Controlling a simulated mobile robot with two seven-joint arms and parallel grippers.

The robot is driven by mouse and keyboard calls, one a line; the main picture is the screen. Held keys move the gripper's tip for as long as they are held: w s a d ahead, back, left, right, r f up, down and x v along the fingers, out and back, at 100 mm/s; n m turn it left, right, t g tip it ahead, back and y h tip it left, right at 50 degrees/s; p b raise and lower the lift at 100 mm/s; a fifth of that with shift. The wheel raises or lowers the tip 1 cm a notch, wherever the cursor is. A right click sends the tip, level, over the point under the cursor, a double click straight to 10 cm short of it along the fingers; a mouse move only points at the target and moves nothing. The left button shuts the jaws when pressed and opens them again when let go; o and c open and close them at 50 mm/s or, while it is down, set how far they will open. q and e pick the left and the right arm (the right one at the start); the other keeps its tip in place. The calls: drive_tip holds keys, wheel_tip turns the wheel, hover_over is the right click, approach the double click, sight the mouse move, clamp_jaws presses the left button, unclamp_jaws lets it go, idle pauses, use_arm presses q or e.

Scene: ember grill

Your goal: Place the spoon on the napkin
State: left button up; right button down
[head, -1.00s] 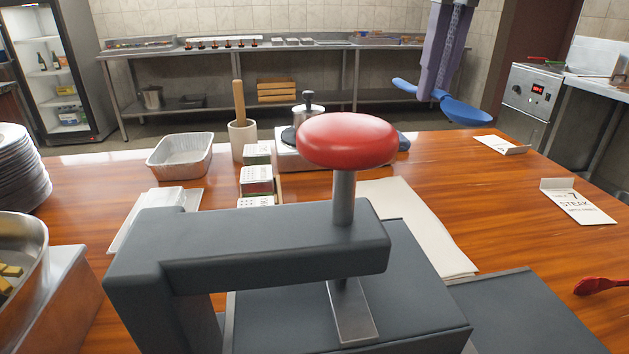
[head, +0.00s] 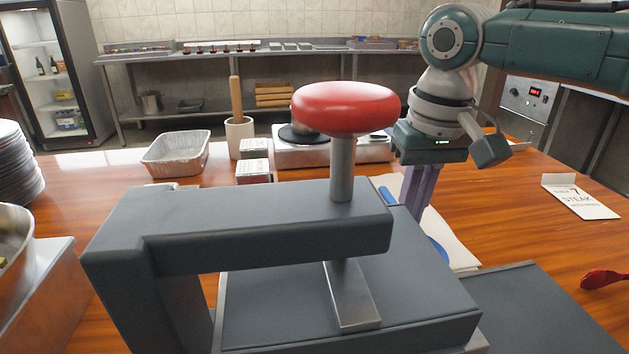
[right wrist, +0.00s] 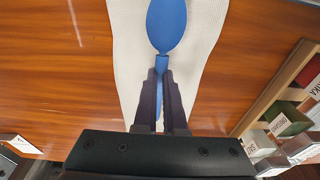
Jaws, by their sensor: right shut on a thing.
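The blue spoon (right wrist: 166,28) is held in my right gripper (right wrist: 162,78), whose purple fingers are closed on its handle. In the right wrist view its bowl points away from the gripper, over the off-white napkin (right wrist: 128,30). In the head view the fingers point down over the napkin (head: 458,250), with bits of the blue spoon (head: 387,194) showing on either side of them. I cannot tell whether the spoon touches the cloth. Much of the napkin is hidden behind the dark press in the head view. My left gripper is not in view.
A dark grey press with a red knob (head: 345,107) fills the foreground. A foil tray (head: 177,153), mortar (head: 240,138) and spice boxes (head: 253,170) stand behind it. A steak card (head: 580,197) and red utensil (head: 604,279) lie right.

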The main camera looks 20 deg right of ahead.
drive_tip(key=shift+f, duration=0.15)
drive_tip(key=c, duration=1)
unclamp_jaws()
wheel_tip(320, 180, up, 12)
drive_tip(key=s+p, duration=0.1)
drive_tip(key=p, duration=0.1)
drive_tip(key=shift+s, duration=0.2)
